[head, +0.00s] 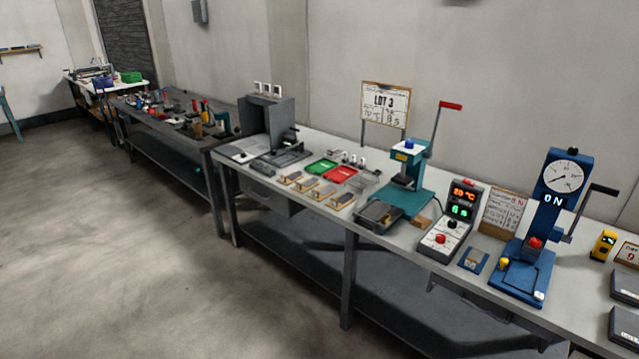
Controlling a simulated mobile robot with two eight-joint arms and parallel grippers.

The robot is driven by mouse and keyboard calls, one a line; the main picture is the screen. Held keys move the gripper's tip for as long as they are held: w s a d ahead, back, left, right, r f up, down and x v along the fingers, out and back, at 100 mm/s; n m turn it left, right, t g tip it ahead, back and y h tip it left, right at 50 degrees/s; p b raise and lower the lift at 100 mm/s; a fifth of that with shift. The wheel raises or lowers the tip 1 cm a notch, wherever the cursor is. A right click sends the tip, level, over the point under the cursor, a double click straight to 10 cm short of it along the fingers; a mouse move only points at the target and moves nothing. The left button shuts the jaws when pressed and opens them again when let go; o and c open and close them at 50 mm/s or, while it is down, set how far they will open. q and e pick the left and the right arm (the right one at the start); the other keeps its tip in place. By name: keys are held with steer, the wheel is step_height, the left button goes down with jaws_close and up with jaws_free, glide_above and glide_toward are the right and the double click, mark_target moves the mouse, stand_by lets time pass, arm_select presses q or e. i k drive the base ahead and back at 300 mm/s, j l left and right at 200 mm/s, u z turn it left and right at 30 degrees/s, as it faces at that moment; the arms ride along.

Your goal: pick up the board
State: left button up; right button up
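No single board stands out, as several board-like things show in the head view. A sign board (385,105) marked "LOT 3" stands upright on legs at the back of the long bench. A smaller written board (503,211) leans upright between the control box and the blue press. Several small wooden pieces with dark grey tops, one of them the middle piece (315,190), lie in a row near the bench's front edge. Neither of my grippers is in view, and nothing is seen touching these things.
The long grey bench (400,236) carries a teal lever press (408,190), a control box (453,222), a blue gauge press (528,262), and green (321,167) and red (341,175) trays. A cluttered dark bench (150,120) stands further left. The floor (120,240) in front is clear.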

mark_target(305, 183)
steer(key=i+j+z, duration=0.15)
steer(key=i+z, duration=0.3)
steer(key=i+j+z, duration=0.25)
steer(key=z, duration=0.25)
steer(key=i+j+z, duration=0.1)
steer(key=i+j, duration=0.35)
steer(key=j, duration=0.2)
steer(key=i+j+z, duration=0.15)
steer(key=j, duration=0.2)
steer(key=i+j, duration=0.25)
steer(key=j, duration=0.15)
steer(key=i+j, duration=0.25)
steer(key=j, duration=0.15)
steer(key=i+j, duration=0.25)
steer(key=j, duration=0.15)
